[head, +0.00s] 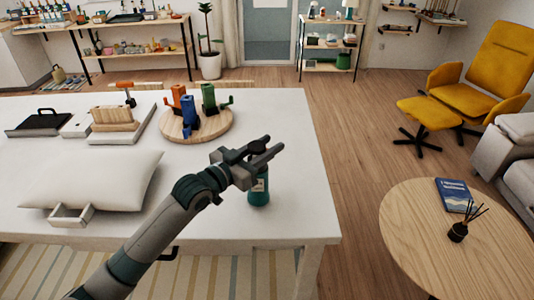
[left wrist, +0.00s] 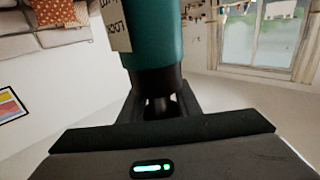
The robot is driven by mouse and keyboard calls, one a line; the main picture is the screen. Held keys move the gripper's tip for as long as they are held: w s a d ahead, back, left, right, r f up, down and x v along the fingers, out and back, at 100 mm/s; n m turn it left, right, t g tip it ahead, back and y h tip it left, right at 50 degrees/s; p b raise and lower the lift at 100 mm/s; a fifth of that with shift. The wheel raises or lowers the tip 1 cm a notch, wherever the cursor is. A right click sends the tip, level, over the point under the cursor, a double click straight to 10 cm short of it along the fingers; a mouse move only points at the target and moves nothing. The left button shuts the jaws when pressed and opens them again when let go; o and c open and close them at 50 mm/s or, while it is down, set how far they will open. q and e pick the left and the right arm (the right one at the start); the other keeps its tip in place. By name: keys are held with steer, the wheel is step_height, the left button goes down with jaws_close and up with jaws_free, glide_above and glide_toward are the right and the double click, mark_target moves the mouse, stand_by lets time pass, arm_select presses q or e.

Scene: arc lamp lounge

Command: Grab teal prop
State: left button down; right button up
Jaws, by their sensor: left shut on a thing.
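The teal prop is a teal bottle (head: 259,192) with a pale label and a dark cap, near the front right corner of the white table (head: 300,195). My left gripper (head: 266,150) is shut on the bottle's dark top end. In the left wrist view the teal bottle (left wrist: 153,35) and its dark neck fill the middle, with the dark fingers (left wrist: 160,105) around the neck. I cannot tell whether the bottle's base touches the table. My right gripper is not in view.
A round wooden board (head: 215,128) with orange, blue and green pieces stands behind the gripper. A white cushion (head: 90,180) lies at the left. The table is clear right of the bottle. A round wooden table (head: 420,255) with a book (head: 453,194) stands at the right.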

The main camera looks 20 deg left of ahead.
arm_select(q)
steer(key=s+d+r+b, duration=0.2)
steer(key=s+d+r, duration=0.1)
steer(key=d+r, duration=0.6)
steer(key=shift+d+r+b, duration=0.15)
steer(key=shift+d+b, duration=0.25)
steer(key=shift+d, duration=0.75)
steer(key=shift+s, duration=0.1)
